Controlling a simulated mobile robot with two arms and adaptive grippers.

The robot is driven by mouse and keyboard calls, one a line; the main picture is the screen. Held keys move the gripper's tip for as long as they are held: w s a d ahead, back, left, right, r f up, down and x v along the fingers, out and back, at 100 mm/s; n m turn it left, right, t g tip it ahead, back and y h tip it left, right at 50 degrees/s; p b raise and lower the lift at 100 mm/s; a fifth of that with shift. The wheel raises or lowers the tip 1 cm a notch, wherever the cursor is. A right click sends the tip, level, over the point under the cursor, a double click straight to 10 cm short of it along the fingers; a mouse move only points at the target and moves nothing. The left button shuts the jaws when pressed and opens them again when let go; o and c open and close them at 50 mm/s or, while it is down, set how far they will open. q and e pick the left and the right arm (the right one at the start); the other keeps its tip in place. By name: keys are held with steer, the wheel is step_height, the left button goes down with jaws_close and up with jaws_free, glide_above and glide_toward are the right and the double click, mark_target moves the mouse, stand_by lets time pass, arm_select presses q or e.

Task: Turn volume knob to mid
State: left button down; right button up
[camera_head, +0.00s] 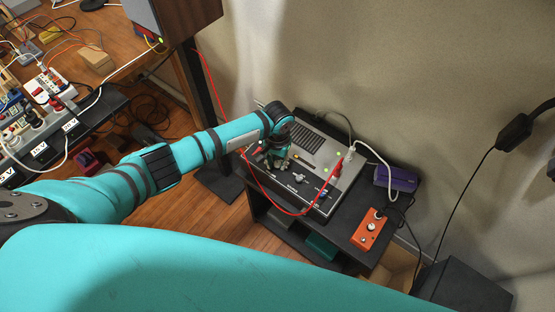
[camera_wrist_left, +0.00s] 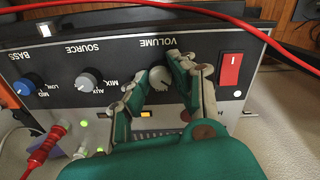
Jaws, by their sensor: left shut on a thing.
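A dark grey audio unit (camera_head: 318,148) with a black front panel stands on a small dark table. In the left wrist view the panel (camera_wrist_left: 118,62) shows upside down. The pale volume knob (camera_wrist_left: 158,75) sits under the VOLUME label, with the grey source knob (camera_wrist_left: 86,82) and blue bass knob (camera_wrist_left: 26,85) to its left. My left gripper (camera_wrist_left: 163,82) is shut on the volume knob, one finger on each side. The knob's pointer direction is not clear. In the head view my left gripper (camera_head: 277,158) is at the unit's front left. My right gripper is not seen.
A red switch (camera_wrist_left: 230,70) lies close to my fingers. A red cable (camera_head: 262,190) loops in front of the unit. An orange box (camera_head: 368,229) and a purple box (camera_head: 396,179) stand on the table (camera_head: 338,240). The wall is close behind.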

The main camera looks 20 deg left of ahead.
mark_target(277, 163)
arm_select(q)
steer(key=m+p, duration=0.1)
steer(key=m, duration=0.3)
steer(key=shift+r, duration=0.1)
steer(key=m+p, duration=0.1)
steer(key=m, duration=0.4)
steer(key=shift+w+m, duration=0.1)
steer(key=shift+m, duration=0.3)
steer(key=c, duration=1.1)
jaws_free()
step_height(277, 163, up, 12)
